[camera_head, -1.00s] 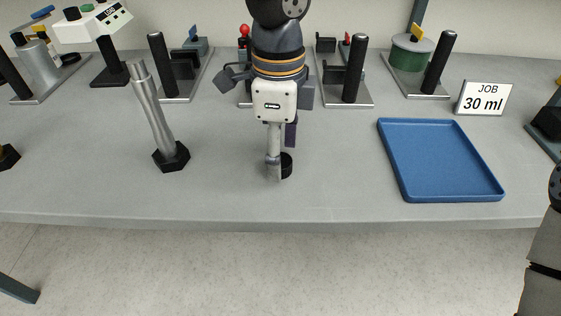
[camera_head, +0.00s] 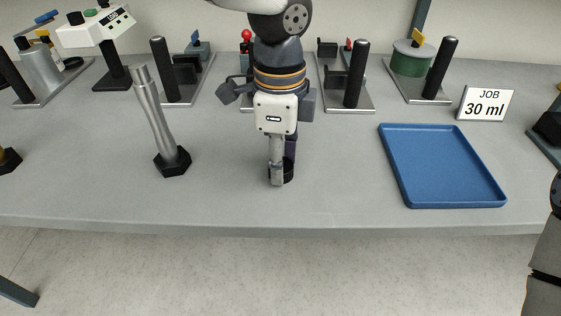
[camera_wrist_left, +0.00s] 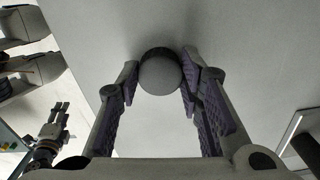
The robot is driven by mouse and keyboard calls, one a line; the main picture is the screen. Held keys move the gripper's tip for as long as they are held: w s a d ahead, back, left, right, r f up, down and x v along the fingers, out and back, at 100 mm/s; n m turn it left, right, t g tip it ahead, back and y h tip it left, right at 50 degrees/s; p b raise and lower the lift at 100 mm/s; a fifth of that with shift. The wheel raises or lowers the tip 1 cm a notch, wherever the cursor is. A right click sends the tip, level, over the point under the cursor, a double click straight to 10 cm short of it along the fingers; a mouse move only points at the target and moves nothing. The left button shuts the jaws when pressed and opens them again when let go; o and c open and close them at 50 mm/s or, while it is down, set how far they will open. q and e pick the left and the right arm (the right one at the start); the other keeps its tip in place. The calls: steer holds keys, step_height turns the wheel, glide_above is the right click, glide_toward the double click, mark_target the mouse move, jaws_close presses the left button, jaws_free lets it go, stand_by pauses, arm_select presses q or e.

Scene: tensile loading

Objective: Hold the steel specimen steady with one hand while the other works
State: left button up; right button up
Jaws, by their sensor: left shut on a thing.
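The steel specimen (camera_head: 154,110) is a silver rod with a narrower waist. It leans slightly left in a black hexagonal base (camera_head: 172,161), left of my left gripper and apart from it. My left gripper (camera_head: 278,172) points down at the middle of the bench, shut on a small dark round piece (camera_head: 288,169) mostly hidden behind the fingers. In the left wrist view this piece is a round grey face with a dark rim (camera_wrist_left: 160,72) between the finger pads. A small gripper (camera_wrist_left: 58,118), probably my right one, shows at lower left there; its jaw state is unclear.
A blue tray (camera_head: 445,198) lies on the right, with a "JOB 30 ml" sign (camera_head: 485,103) behind it. Several fixtures with black posts, one with a green drum (camera_head: 412,63), line the back. A white panel on a stand (camera_head: 96,26) is at back left. The front bench is clear.

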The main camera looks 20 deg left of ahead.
arm_select(q)
steer(key=shift+w+r, duration=0.1)
steer(key=shift+r, duration=0.3)
steer(key=r, duration=0.3)
steer(key=shift+s+d, duration=0.1)
steer(key=shift+s, duration=0.1)
steer(key=s+d+r+p, duration=0.1)
steer(key=s+d+r, duration=0.2)
steer(key=s+r, duration=0.6)
steer(key=s, duration=0.4)
steer(key=shift+d, duration=0.4)
arm_select(e)
steer(key=shift+w+r+t, duration=0.5)
steer(key=shift+w+r, duration=0.45)
steer(key=shift+w, duration=0.1)
arm_select(q)
steer(key=shift+s, duration=0.1)
arm_select(e)
steer(key=shift+o, duration=0.8)
